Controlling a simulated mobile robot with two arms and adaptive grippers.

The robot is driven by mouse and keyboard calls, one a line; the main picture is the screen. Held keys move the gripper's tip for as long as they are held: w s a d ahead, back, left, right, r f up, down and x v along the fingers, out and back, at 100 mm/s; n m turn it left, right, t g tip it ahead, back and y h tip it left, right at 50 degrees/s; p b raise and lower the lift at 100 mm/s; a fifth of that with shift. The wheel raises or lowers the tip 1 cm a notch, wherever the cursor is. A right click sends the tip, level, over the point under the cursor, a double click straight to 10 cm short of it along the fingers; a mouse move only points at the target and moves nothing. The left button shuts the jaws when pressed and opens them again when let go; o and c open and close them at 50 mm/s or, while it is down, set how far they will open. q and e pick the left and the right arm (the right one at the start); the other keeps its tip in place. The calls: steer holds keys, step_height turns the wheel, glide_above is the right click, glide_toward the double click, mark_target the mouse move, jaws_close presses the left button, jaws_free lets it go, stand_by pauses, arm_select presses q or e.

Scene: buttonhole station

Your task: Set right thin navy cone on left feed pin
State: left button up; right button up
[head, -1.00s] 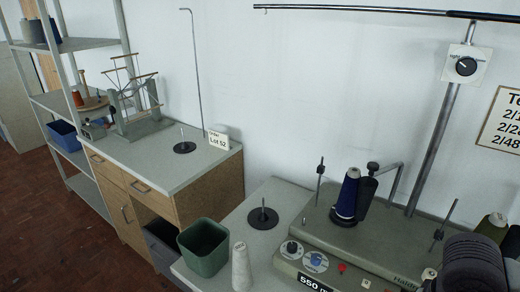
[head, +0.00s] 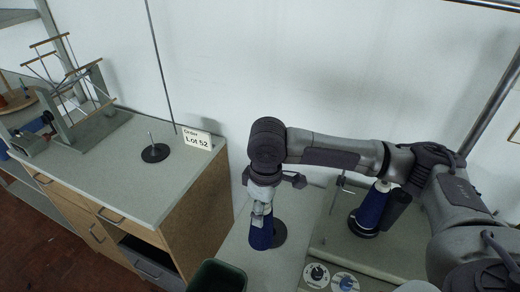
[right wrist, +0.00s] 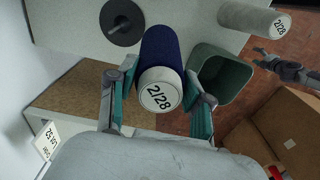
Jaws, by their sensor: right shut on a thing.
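My right gripper (head: 262,208) is shut on a thin navy cone (head: 262,237), held roughly upright. In the right wrist view the cone (right wrist: 160,50) stands between the fingers, its pale top marked 2/28. Its lower end is hidden. A black disc with a pin (right wrist: 122,22) is beside the held cone in that view; in the head view the disc (head: 280,234) is partly behind the cone. Another navy cone (head: 371,207) stands on the machine. A small grey gripper (right wrist: 285,68), seemingly my left one, shows at the right wrist view's right; its opening is unclear.
A green bin (right wrist: 222,75) and a pale 2/28 cone (right wrist: 252,18) stand near the held cone. The left cabinet bears another bare pin on a black disc (head: 155,152), a Lot 52 card (head: 197,139) and a wooden-armed winder (head: 70,110). The cabinet's front middle is clear.

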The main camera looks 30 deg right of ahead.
arm_select(q)
step_height(320, 180, up, 12)
steer(key=p, duration=1.1)
arm_select(e)
steer(key=w+d+r+n, duration=0.4)
steer(key=w+d+n, duration=0.3)
steer(key=n, duration=0.8)
steer(key=f+b, duration=0.9)
steer(key=shift+w+a+f+b, duration=0.25)
steer(key=shift+f+b, duration=0.05)
steer(key=shift+f, duration=0.1)
arm_select(q)
step_height(320, 180, down, 10)
steer(key=s+b, duration=0.1)
steer(key=shift+s+d+f, duration=0.2)
steer(key=shift+s+d, duration=0.15)
arm_select(e)
steer(key=shift+f, duration=1.95)
arm_select(q)
steer(key=shift+f, duration=0.1)
arm_select(e)
steer(key=shift+f, duration=0.45)
steer(key=o, duration=1.4)
steer(key=shift+o, duration=0.2)
steer(key=shift+r, duration=0.1)
